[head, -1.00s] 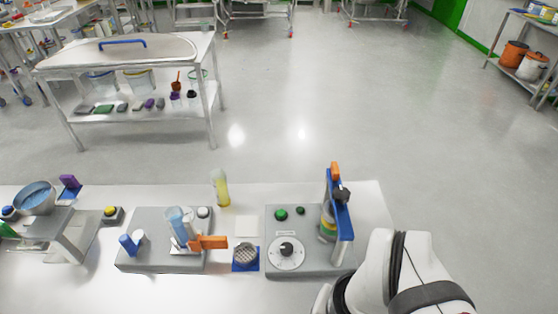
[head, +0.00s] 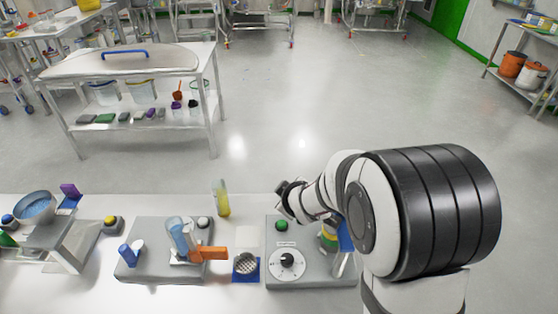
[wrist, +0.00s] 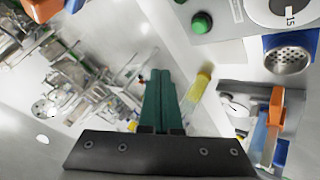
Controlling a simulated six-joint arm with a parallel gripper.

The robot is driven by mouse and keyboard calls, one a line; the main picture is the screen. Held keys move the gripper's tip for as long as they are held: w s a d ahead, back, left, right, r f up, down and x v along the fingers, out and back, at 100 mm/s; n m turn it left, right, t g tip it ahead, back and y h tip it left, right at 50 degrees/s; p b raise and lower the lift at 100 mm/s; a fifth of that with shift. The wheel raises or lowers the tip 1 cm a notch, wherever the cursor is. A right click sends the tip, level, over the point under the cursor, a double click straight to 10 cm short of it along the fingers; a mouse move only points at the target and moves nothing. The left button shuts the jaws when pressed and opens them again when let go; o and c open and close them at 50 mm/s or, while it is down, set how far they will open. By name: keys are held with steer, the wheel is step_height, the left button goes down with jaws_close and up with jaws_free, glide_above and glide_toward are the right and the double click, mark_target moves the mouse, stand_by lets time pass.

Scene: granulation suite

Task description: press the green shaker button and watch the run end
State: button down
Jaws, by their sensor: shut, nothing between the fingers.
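The shaker is a grey box (head: 275,279) with a white dial (head: 286,264) and a green button (head: 282,225) on top. In the wrist view the green button (wrist: 202,22) stands up from the grey top, ahead and to the right of my fingers. My gripper (wrist: 160,78) has its green fingers pressed together, empty and apart from the button. In the head view my gripper (head: 288,196) is just behind the button, its fingers not clear. My arm hides much of the coloured sieve stack (head: 329,238) and its blue clamp (head: 346,238).
A perforated metal cup (head: 246,264) on a blue pad is left of the shaker. A yellow-filled cylinder (head: 221,199) stands behind it.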

mark_target(284, 226)
steer(key=shift+w+a+f+n, duration=0.1)
steer(key=shift+w+a+n, duration=0.15)
steer(key=shift+w+n, duration=0.1)
steer(key=shift+f, duration=4.4)
steer(key=shift+f, duration=0.4)
steer(key=shift+f, duration=0.5)
steer(key=shift+r, duration=0.95)
